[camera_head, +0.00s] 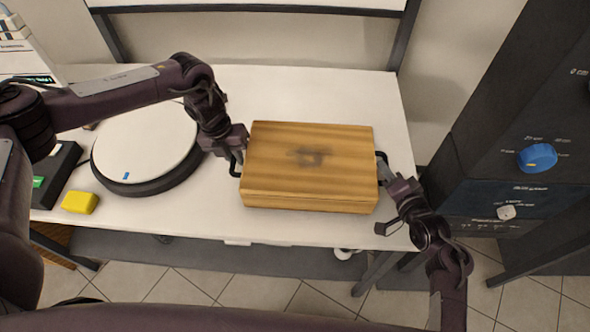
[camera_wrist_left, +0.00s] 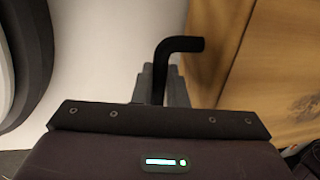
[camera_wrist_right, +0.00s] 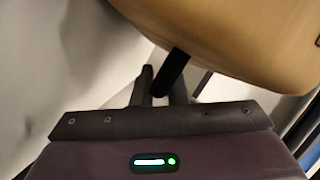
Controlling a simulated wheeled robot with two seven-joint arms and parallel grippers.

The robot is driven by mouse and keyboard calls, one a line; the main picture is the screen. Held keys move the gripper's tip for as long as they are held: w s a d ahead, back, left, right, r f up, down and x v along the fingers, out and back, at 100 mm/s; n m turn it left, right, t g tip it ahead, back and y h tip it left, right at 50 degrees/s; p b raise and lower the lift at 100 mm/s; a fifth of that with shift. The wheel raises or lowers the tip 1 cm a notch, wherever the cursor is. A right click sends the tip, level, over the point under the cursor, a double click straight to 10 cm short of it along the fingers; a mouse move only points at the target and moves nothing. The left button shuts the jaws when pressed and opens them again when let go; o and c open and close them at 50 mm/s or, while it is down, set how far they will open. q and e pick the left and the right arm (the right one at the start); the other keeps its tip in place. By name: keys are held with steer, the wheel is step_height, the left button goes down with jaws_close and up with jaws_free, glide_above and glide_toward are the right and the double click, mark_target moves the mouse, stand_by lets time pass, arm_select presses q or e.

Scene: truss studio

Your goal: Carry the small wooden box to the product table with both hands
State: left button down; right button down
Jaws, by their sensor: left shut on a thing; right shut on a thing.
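The small wooden box (camera_head: 309,166) is closed, with a dark mark on its lid, and appears over the right part of the white table (camera_head: 230,225). I cannot tell whether it rests on the table or hangs just above it. My left gripper (camera_head: 236,158) is shut on the black handle at the box's left side; the handle (camera_wrist_left: 178,46) also shows in the left wrist view. My right gripper (camera_head: 386,176) is shut on the black handle at the right side; the right wrist view shows that handle (camera_wrist_right: 170,73) between the fingers, beside the box (camera_wrist_right: 235,35).
A round white turntable (camera_head: 145,150) with a dark rim stands left of the box. A yellow block (camera_head: 80,202) and a black device (camera_head: 55,172) lie at the table's left. A dark cabinet with a blue knob (camera_head: 537,158) stands at the right.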

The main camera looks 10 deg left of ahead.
arm_select(q)
steer(key=shift+f+b, duration=0.5)
steer(key=shift+f, duration=0.05)
arm_select(e)
steer(key=shift+f, duration=0.55)
arm_select(q)
steer(key=c, duration=1.5)
jaws_free()
steer(key=shift+r, duration=0.1)
arm_select(e)
steer(key=c, duration=1.4)
jaws_free()
steer(key=shift+r, duration=0.1)
steer(key=shift+c, duration=0.2)
arm_select(q)
steer(key=shift+o, duration=0.2)
steer(key=shift+r, duration=0.1)
arm_select(e)
steer(key=shift+s, duration=0.1)
steer(key=v, duration=1.2)
arm_select(q)
step_height(320, 180, up, 8)
steer(key=a, duration=0.1)
steer(key=shift+a, duration=0.25)
steer(key=shift+s+f, duration=0.1)
steer(key=shift+f, duration=0.1)
